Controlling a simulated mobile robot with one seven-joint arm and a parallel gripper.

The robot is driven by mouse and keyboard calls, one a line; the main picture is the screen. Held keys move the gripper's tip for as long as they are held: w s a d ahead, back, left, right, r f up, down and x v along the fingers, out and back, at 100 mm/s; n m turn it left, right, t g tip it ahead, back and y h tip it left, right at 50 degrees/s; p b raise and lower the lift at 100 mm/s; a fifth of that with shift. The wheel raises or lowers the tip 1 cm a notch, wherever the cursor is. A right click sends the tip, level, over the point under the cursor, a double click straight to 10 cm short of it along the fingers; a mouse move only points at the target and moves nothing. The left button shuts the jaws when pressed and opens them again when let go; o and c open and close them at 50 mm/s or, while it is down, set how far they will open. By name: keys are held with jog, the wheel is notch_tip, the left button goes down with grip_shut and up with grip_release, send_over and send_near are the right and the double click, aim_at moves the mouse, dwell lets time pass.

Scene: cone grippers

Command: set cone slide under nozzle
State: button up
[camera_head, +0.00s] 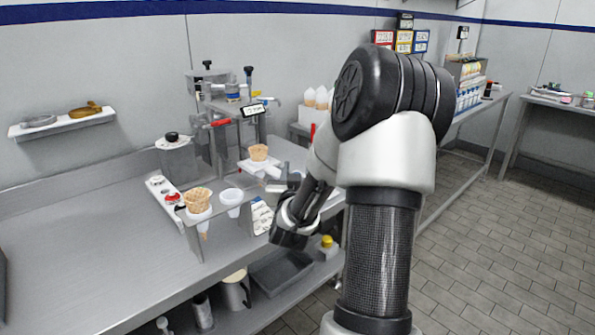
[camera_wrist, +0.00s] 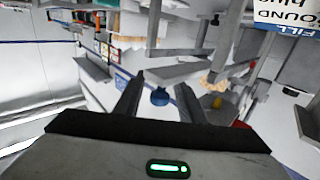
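A waffle cone (camera_head: 258,153) stands upright on a white slide (camera_head: 262,169) in front of the filling machine (camera_head: 232,108). The cone looks to be in front of the machine's nozzle area, but I cannot tell whether it is directly beneath a nozzle. My gripper (camera_head: 288,236) is low, to the front and right of the slide, apart from it. In the wrist view my gripper (camera_wrist: 160,84) has its two fingers apart with nothing held between them. The fingertips are partly hidden in the head view.
A larger waffle cone (camera_head: 197,199) sits in a clear stand beside an empty white cup (camera_head: 231,197). A red-button panel (camera_head: 165,197) lies to the left. A lower shelf holds a white pitcher (camera_head: 236,290) and a dark tray (camera_head: 282,272). The steel counter (camera_head: 95,245) is clear at left.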

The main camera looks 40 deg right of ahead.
aim_at(274, 168)
jog(key=shift+w+d, duration=0.25)
jog(key=shift+w, duration=0.05)
grip_shut()
jog(key=w+b, duration=0.2)
jog(key=w, duration=0.6)
jog(key=shift+a+b, duration=0.3)
jog(key=shift+b, duration=0.1)
grip_release()
